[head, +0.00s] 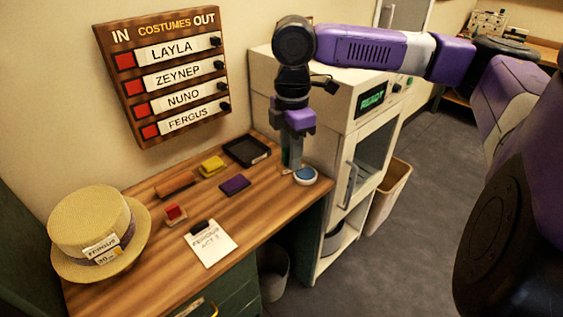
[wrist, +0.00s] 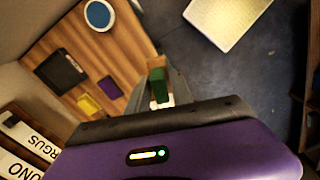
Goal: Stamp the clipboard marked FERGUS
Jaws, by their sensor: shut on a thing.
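The clipboard (head: 209,246) lies on the wooden table in the head view, a pale sheet lettered FERGUS and ACT 2 under a dark clip. My gripper (head: 292,158) points down over the table's far right part, near the blue round pad (head: 305,175) and well away from the clipboard. In the wrist view the fingers are closed on a green block (wrist: 157,88) with a pale part at one end. Whether the block touches the table is hard to tell. A small red block (head: 175,214) sits on the table left of the clipboard.
A straw hat (head: 97,222) tagged FERGUS stands at the left. A black tray (head: 247,150), yellow block (head: 212,166), purple pad (head: 234,184) and brown block (head: 175,185) lie farther back. A name board (head: 165,70) hangs above. A white cabinet (head: 330,125) reading READY borders the right.

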